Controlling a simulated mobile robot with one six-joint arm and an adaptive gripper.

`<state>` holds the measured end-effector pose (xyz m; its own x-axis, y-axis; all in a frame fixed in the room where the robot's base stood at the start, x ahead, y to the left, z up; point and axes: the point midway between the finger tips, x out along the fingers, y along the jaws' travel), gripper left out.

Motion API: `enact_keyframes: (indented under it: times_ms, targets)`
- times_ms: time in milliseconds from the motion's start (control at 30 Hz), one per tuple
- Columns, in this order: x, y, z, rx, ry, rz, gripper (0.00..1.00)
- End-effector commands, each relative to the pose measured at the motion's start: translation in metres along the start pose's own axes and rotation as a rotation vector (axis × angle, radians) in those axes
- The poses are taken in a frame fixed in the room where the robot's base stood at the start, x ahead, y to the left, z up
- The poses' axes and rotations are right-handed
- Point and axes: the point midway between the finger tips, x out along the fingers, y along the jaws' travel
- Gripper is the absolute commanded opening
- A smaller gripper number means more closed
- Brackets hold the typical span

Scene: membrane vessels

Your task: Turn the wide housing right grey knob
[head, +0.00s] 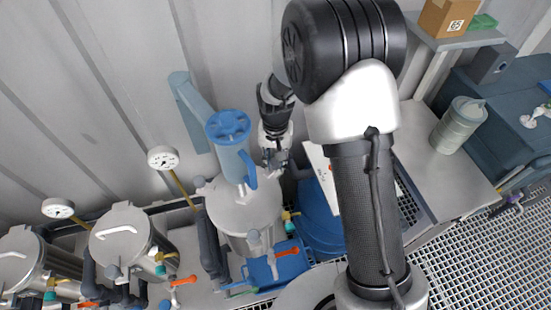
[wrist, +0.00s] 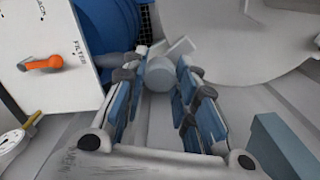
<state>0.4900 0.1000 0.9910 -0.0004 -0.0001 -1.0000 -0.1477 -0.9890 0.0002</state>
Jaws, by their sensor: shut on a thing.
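The wide housing (head: 243,212) is a broad grey vessel in the middle of the head view. In the wrist view its pale round lid (wrist: 235,45) fills the upper right. A grey knob (wrist: 160,74) sits beside the lid, between my fingers. My gripper (head: 274,168) is at the housing's upper right edge in the head view. In the wrist view my gripper (wrist: 158,85) has its blue-padded fingers on either side of the knob, closed on it. The knob is hidden behind my fingers in the head view.
A blue-capped cylinder (head: 230,138) rises close left of my gripper. A white panel with an orange lever (wrist: 42,64) is at the wrist view's left. Narrower vessels (head: 125,240) stand left. A grey bench (head: 440,175) with a canister (head: 458,125) is right.

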Motion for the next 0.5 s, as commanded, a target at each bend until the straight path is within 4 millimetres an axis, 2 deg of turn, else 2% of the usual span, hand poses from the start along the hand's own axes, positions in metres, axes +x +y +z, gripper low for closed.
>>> enact_keyframes:
  times_ms: [200, 500]
  targets:
    - [-0.0005, -0.0001, -0.0005, 0.086, 0.002, -0.001, 0.03]
    - [-0.0004, -0.0002, -0.0006, 0.125, 0.002, -0.001, 0.03]
